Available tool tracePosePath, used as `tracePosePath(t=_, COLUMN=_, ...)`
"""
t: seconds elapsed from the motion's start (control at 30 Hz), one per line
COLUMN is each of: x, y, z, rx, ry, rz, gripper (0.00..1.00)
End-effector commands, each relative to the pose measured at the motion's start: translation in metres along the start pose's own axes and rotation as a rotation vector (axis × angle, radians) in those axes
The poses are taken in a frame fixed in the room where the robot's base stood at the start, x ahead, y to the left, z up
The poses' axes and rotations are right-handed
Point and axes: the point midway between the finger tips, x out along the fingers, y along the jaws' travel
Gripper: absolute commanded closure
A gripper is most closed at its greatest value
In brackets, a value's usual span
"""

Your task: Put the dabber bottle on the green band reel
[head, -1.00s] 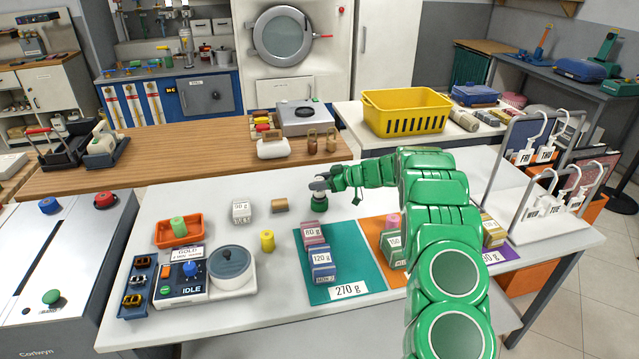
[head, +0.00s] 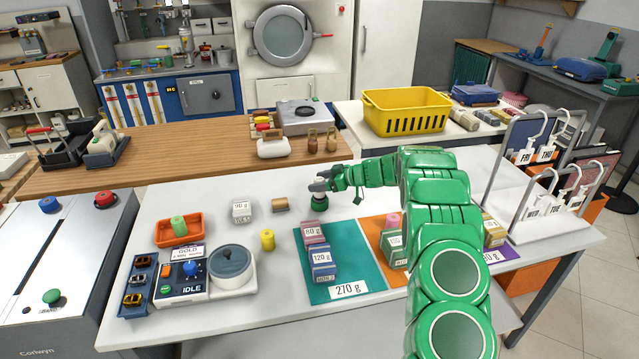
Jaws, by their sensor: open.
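My gripper (head: 320,187) is open and points down over the far middle of the white table. Just below its fingertips is a small item with a pale upper part, which looks like the dabber bottle (head: 319,197). A dark green round piece, which looks like the green band reel (head: 319,207), is directly under it. The pale part appears to rest upright on the green piece. They are small and partly hidden by the fingers, so I cannot tell the contact exactly.
A yellow cylinder (head: 267,240) is nearer. Labelled boxes stand on a teal mat (head: 349,261). An orange tray (head: 165,240) holds a light green cylinder.

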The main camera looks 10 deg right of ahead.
Motion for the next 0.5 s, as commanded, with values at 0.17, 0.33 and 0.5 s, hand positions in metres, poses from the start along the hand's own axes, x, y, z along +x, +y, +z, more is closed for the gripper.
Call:
tracePosePath(t=0.17, x=-0.029, y=0.001, z=0.001, rx=0.001, ry=0.0, rz=0.002, gripper=0.26)
tracePosePath(t=0.33, x=-0.061, y=0.001, z=0.001, rx=0.002, ry=-0.001, rz=0.004, gripper=0.26)
tracePosePath(t=0.5, x=-0.089, y=0.001, z=0.0, rx=0.001, ry=-0.001, rz=0.004, gripper=0.26)
